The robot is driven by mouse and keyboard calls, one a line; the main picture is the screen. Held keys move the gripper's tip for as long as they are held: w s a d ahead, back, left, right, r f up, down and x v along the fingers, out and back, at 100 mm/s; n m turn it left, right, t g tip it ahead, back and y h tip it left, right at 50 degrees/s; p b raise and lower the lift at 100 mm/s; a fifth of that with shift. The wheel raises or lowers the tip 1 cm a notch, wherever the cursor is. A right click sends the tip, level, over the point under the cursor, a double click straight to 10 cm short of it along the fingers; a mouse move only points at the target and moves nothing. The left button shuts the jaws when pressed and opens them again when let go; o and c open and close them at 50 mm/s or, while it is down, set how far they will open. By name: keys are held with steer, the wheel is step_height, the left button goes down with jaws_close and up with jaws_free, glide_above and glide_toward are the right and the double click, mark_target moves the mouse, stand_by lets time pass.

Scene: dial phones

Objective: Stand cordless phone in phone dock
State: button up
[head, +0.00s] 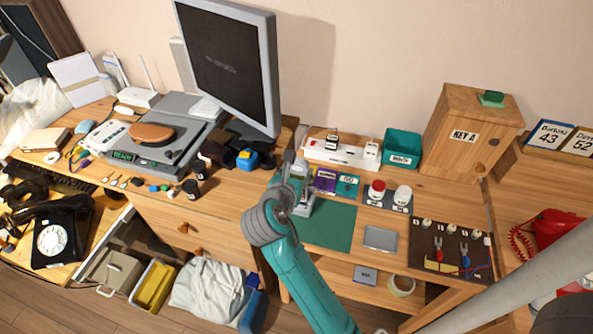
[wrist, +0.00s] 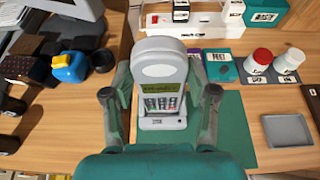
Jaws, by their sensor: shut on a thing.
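The grey cordless phone (wrist: 160,68) is upright between the fingers of my gripper (wrist: 160,80) in the wrist view, with its rounded top, lit display and keypad facing me. My gripper is shut on its sides. A pale grey base with a small label, which looks like the phone dock (wrist: 162,123), shows just below the keypad. In the head view my gripper (head: 290,188) covers much of the phone, and the grey dock (head: 305,208) shows at the left edge of the green mat. I cannot tell whether the phone's foot is seated in the dock.
A white power strip (head: 342,151) and teal bin (head: 402,148) stand behind. Red-capped and white-capped bottles (head: 376,190) stand to the right, beyond a teal box (head: 347,184). A blue-and-yellow object (head: 248,159) lies left. The green mat (head: 328,228) has bare room.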

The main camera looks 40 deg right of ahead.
steer(key=shift+f, duration=1.2)
steer(key=o, duration=1.4)
